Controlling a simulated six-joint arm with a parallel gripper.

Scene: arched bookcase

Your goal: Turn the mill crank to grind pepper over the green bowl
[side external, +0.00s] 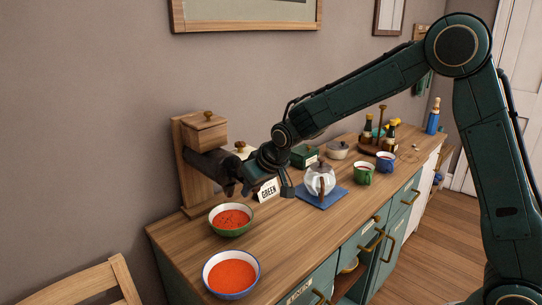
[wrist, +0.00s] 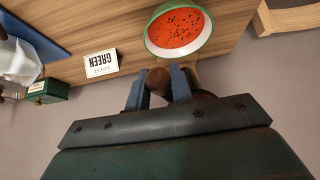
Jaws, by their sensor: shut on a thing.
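The pepper mill (side external: 205,135) is a wooden stand with a wooden box and a small knob on top, against the wall. A dark cylinder sticks out from it toward my gripper. My gripper (wrist: 159,88) is shut on the brown round crank knob (wrist: 158,78), seen between its blue fingers. The rest of the crank is mostly hidden. The green bowl (side external: 231,229) stands below the mill, holding red soup. In the wrist view, the green bowl (wrist: 149,42) shows several black specks on the soup. A card (wrist: 100,64) reading GREEN stands nearby.
A blue-rimmed bowl (side external: 209,280) of red soup without visible specks stands nearer the front. A glass teapot (side external: 320,180) on a blue mat, mugs (side external: 363,173), a green box (side external: 304,156) and bottles stand to the right. A chair back (side external: 85,285) is at lower left.

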